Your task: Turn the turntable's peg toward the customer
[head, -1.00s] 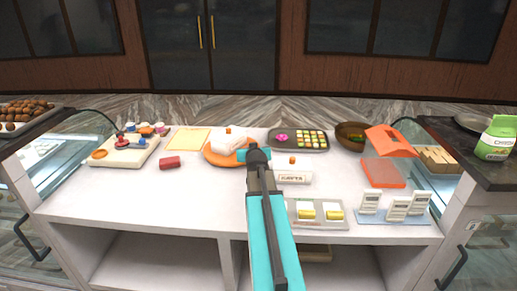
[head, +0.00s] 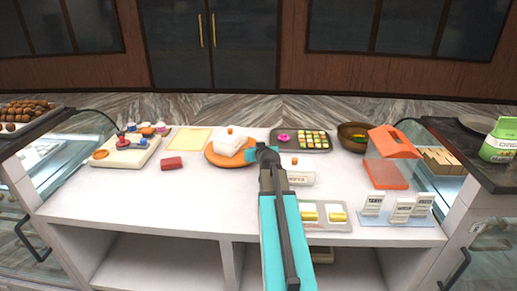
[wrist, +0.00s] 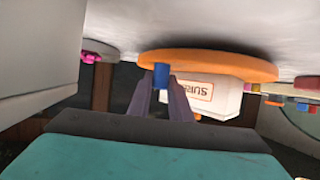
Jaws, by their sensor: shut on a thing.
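The orange turntable (head: 214,158) sits on the counter left of centre, with a white box (head: 230,146) on it. The wrist view, which looks upside down, shows the turntable's edge (wrist: 230,66) and the labelled face of its box (wrist: 200,92). A blue peg (wrist: 160,75) stands at the turntable's rim. My gripper (wrist: 161,88) has its fingers on either side of the peg and is shut on it. In the head view my gripper (head: 262,153) is at the turntable's right edge and hides the peg.
A labelled white box (head: 302,178) lies just right of my gripper, partly hidden by my arm. A dark tray of sweets (head: 318,147) is behind. An orange-lidded container (head: 388,175) and sign cards (head: 402,210) stand right. The front-left counter is clear.

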